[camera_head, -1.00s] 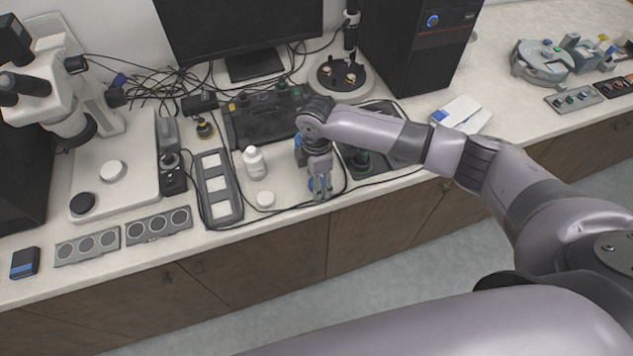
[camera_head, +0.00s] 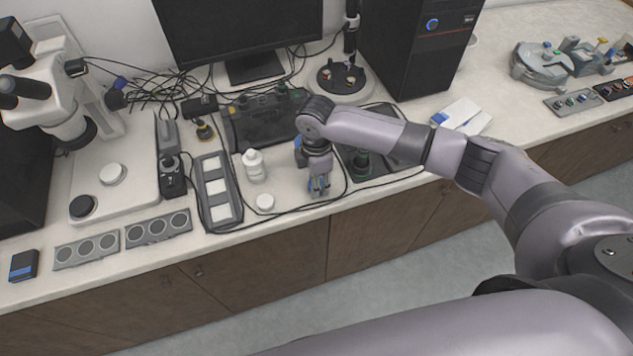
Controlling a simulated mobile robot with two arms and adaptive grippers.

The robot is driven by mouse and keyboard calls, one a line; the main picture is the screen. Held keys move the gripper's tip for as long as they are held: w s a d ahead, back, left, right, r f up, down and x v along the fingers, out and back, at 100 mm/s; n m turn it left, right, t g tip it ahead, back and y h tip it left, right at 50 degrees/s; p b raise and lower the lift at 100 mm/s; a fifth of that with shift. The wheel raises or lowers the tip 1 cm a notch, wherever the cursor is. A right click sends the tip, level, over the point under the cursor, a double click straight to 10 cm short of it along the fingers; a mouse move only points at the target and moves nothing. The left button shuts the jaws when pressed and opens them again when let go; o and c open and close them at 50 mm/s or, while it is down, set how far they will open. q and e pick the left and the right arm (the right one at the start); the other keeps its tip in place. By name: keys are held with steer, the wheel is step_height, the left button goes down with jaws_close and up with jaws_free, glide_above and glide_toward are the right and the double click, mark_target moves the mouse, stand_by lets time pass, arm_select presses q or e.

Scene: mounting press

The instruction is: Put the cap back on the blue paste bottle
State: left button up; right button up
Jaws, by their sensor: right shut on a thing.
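My right gripper (camera_head: 319,188) points down over the front of the bench. It is shut on a small blue thing (camera_head: 311,184), apparently the blue cap, mostly hidden by the fingers. A blue shape (camera_head: 299,150), likely the blue paste bottle, stands just behind and left of the gripper, partly covered by my wrist. I cannot tell whether its top is open. My left gripper is not in view.
A white bottle (camera_head: 253,165) and a round white lid (camera_head: 265,202) stand left of the gripper. A grey tray with white squares (camera_head: 217,189) lies further left. The bench edge is close in front.

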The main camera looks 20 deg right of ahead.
step_height(320, 180, up, 19)
steer(key=b, duration=0.3)
steer(key=shift+r, duration=0.2)
